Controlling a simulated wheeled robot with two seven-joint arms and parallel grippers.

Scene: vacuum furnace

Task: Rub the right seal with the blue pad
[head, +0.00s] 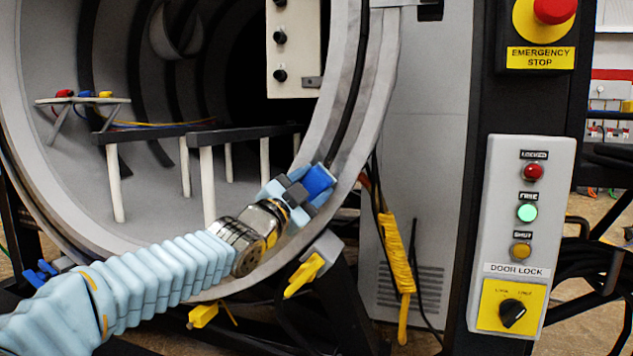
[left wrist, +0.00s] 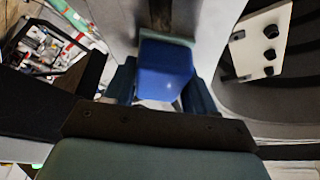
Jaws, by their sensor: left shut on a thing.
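The blue pad (head: 318,181) is in my left gripper (head: 300,191), which is shut on it, at the lower right of the round furnace opening. In the left wrist view the blue pad (left wrist: 165,70) sits between the two fingers of my left gripper (left wrist: 162,85). The right seal (head: 352,95) is the dark strip along the right side of the pale chamber rim. The pad is at the rim, close to the seal's lower stretch. I cannot tell whether it touches the seal. My right gripper is not in view.
A door lock panel (head: 515,235) with lamps and a knob stands at the right, below an emergency stop button (head: 555,10). A white knob panel (head: 294,50) hangs at the opening's upper right. Dark rails (head: 240,133) on pale posts stand inside. Yellow clamps (head: 304,274) sit below the rim.

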